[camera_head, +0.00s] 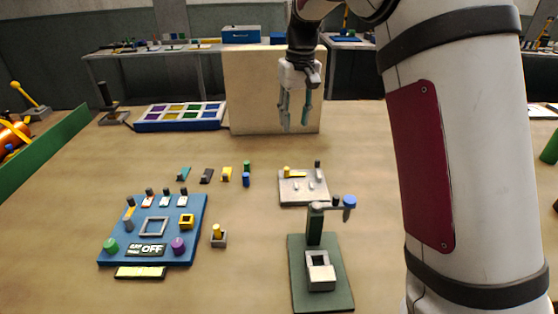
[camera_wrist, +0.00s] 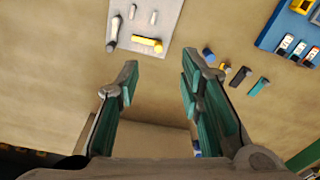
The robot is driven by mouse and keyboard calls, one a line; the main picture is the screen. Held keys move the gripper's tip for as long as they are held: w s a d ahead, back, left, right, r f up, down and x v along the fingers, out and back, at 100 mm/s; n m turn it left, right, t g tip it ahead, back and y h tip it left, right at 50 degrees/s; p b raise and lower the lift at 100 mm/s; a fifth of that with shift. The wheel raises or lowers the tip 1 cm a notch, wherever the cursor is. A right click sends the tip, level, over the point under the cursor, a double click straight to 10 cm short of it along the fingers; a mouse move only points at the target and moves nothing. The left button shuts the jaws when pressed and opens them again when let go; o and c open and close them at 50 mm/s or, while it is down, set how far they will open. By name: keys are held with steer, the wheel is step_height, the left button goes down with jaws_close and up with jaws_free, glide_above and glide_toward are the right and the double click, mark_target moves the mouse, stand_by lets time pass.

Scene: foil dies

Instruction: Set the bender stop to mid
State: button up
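A light grey plate (camera_head: 290,198) lies on the table right of centre, with a yellow peg (camera_head: 287,172), a dark-topped peg (camera_head: 318,165) and small pale pins. It looks like the bender, but no label shows which part is its stop. In the wrist view, the plate (camera_wrist: 140,28) is at the top, with the yellow piece (camera_wrist: 148,44) near its lower edge and a dark-tipped grey peg (camera_wrist: 113,33) at left. My gripper (camera_head: 294,118) hangs above the table behind the plate, fingers pointing down. In the wrist view it (camera_wrist: 160,75) is open and empty.
A green press (camera_head: 325,285) with a blue-knobbed lever stands in front of the plate. A blue control panel (camera_head: 120,245) reading OFF is at left. Several small coloured pieces (camera_head: 206,176) lie between. A beige box (camera_head: 250,95) stands behind; a colour-celled tray (camera_head: 180,116) is back left.

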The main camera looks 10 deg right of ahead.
glide_toward(287, 168)
steer(key=f, duration=0.9)
steer(key=shift+w+a+f, duration=0.15)
steer(key=shift+w+f, duration=0.05)
jaws_close()
